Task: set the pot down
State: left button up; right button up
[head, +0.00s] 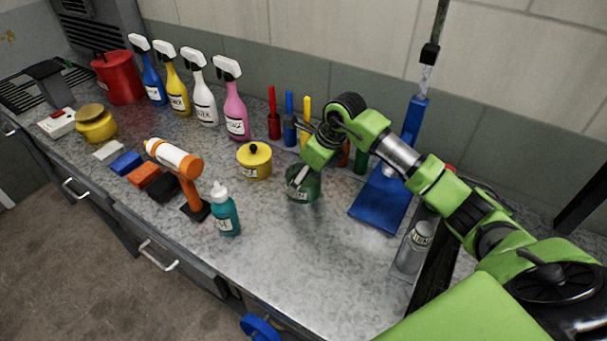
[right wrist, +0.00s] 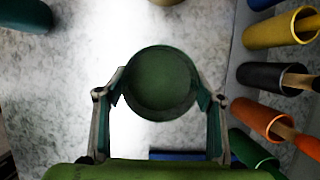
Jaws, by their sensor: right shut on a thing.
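A dark green open pot (head: 304,188) is at the middle of the counter in the head view. From above, its round rim and inside (right wrist: 162,82) show in the right wrist view. My right gripper (right wrist: 162,98) is shut on the pot, with one finger on each side of it. My left gripper is not in view.
A yellow lidded pot (head: 254,162) stands just left of the green pot. Several coloured holders with brushes (head: 289,128) line the wall behind. A teal bottle (head: 225,212) and an orange-white tool (head: 177,165) stand at left, a blue dustpan (head: 383,200) at right. Counter (head: 290,250) in front is clear.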

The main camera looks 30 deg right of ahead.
jog(key=shift+w, duration=0.1)
jog(key=o, duration=1.7)
jog(key=shift+f, duration=0.1)
jog(key=shift+c, duration=0.2)
jog(key=shift+r, duration=0.35)
jog(key=b+v, duration=0.2)
jog(key=v, duration=0.9)
jog(key=shift+s+r, duration=0.25)
jog(key=shift+s, duration=0.05)
